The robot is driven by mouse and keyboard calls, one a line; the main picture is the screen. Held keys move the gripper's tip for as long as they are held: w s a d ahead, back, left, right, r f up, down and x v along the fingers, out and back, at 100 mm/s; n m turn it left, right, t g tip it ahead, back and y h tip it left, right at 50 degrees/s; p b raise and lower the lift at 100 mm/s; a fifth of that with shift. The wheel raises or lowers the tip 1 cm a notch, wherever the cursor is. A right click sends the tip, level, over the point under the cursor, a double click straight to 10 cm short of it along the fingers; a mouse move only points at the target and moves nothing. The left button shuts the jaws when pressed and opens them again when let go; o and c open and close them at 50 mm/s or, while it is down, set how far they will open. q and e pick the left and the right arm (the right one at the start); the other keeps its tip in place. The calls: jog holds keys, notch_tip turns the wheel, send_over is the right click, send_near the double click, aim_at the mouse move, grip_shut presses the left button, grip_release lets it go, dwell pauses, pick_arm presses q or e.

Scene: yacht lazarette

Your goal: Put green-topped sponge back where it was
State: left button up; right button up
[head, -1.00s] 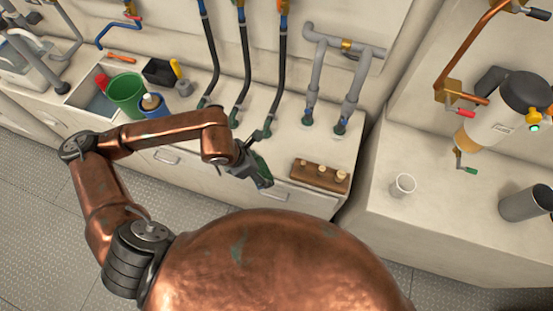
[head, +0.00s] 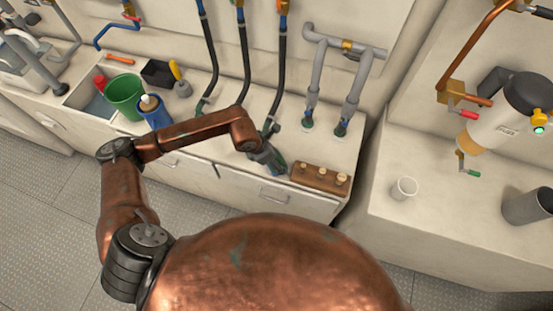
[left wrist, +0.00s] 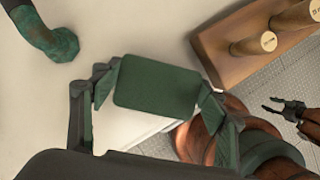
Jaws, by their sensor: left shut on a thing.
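My left gripper (head: 276,165) is shut on the green-topped sponge, over the front part of the counter, just left of a wooden block. In the head view the sponge is mostly hidden by the gripper. My right gripper (left wrist: 278,106) shows small at the right of the left wrist view, open and empty, above the floor.
The wooden block (head: 320,178) with several pegs stands near the counter's front edge. Black hoses (head: 277,95) and grey pipes (head: 313,85) rise behind. A green bucket (head: 124,92) and blue container (head: 154,112) are left. A white cup (head: 404,188) stands on the right counter.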

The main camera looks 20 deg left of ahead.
pick_arm(q)
jog(key=shift+f, duration=0.25)
jog(key=o, duration=1.2)
jog(key=p+v, duration=0.1)
jog(key=v, duration=1.1)
